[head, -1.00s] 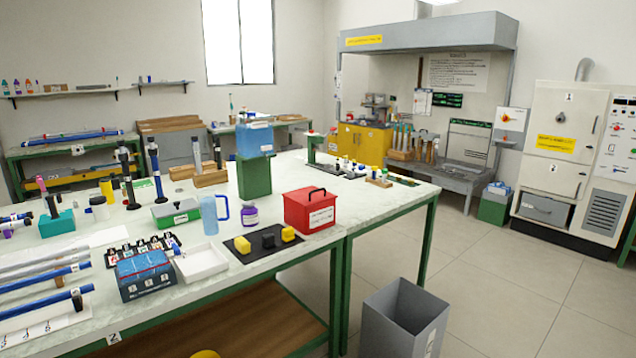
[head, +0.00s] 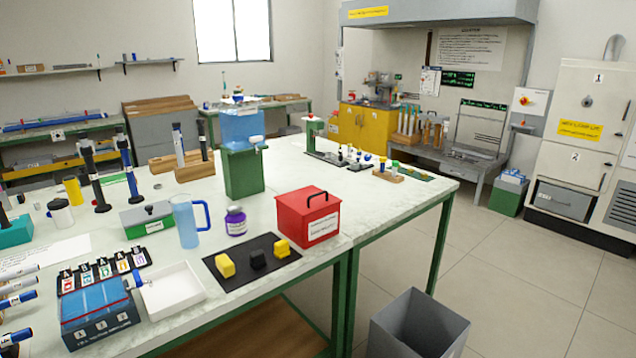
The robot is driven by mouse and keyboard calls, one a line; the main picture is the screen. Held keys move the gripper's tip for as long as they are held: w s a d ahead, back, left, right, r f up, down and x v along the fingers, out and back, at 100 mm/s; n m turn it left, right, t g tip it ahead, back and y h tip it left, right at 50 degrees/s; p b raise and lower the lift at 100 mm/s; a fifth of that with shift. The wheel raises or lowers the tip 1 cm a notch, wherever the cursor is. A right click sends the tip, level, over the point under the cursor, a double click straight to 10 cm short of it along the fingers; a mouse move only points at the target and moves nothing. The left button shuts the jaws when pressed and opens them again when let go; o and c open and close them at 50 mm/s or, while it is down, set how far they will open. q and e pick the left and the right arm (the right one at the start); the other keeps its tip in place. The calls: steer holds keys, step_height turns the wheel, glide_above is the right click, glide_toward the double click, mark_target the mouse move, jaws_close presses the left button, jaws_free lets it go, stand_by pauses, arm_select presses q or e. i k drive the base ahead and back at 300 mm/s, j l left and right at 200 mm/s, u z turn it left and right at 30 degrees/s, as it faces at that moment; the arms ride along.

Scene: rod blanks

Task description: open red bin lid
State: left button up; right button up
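The red bin (head: 301,224) stands on the white marbled worktop near its front right edge. Its red lid (head: 308,202) is shut, with a black arched handle (head: 317,196) on top and a white label on the front. Neither of my grippers shows in the head view, so I cannot see whether they are open or shut.
A black mat (head: 227,275) with yellow and black blocks lies left of the bin. A grey waste bin (head: 418,325) stands on the floor in front.

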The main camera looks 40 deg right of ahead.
mark_target(306, 201)
steer(key=i+l, duration=0.95)
steer(key=l+z, duration=0.05)
